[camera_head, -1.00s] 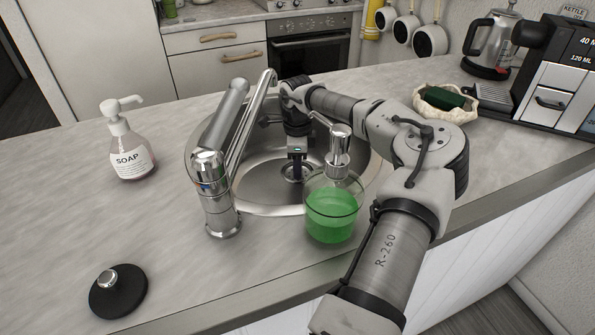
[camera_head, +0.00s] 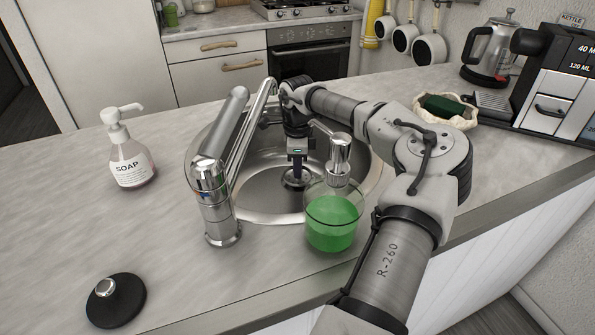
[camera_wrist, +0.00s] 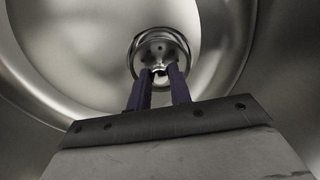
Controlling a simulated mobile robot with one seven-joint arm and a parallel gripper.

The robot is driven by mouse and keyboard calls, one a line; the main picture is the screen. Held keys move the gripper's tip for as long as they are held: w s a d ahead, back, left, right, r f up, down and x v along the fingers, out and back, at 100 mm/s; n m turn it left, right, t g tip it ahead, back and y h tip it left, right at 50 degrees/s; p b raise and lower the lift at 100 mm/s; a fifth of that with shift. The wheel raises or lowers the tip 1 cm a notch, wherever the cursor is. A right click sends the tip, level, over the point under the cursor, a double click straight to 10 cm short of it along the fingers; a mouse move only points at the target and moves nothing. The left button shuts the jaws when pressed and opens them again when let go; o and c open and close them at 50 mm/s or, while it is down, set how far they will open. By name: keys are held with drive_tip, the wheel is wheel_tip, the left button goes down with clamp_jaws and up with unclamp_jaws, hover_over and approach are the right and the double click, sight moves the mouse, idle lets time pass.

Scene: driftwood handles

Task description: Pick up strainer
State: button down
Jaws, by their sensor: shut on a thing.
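The strainer (camera_wrist: 158,45) is a small round metal piece with a central knob, seen in the wrist view against the steel bowl. My gripper (camera_wrist: 161,72) is shut on its knob, one dark blue finger on each side. In the head view my gripper (camera_head: 296,172) points down into the sink, and the strainer (camera_head: 294,181) shows as a dark round shape under the fingertips. I cannot tell whether it sits in the drain or just above it.
The round sink (camera_head: 262,213) surrounds my gripper. The tall faucet (camera_head: 214,190) stands close on its left, and a green soap dispenser (camera_head: 333,222) in front right. A white soap bottle (camera_head: 130,160) and a black stopper (camera_head: 116,303) are farther left. The left counter is mostly clear.

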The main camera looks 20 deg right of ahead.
wheel_tip(320, 180, up, 18)
drive_tip(key=b, duration=0.1)
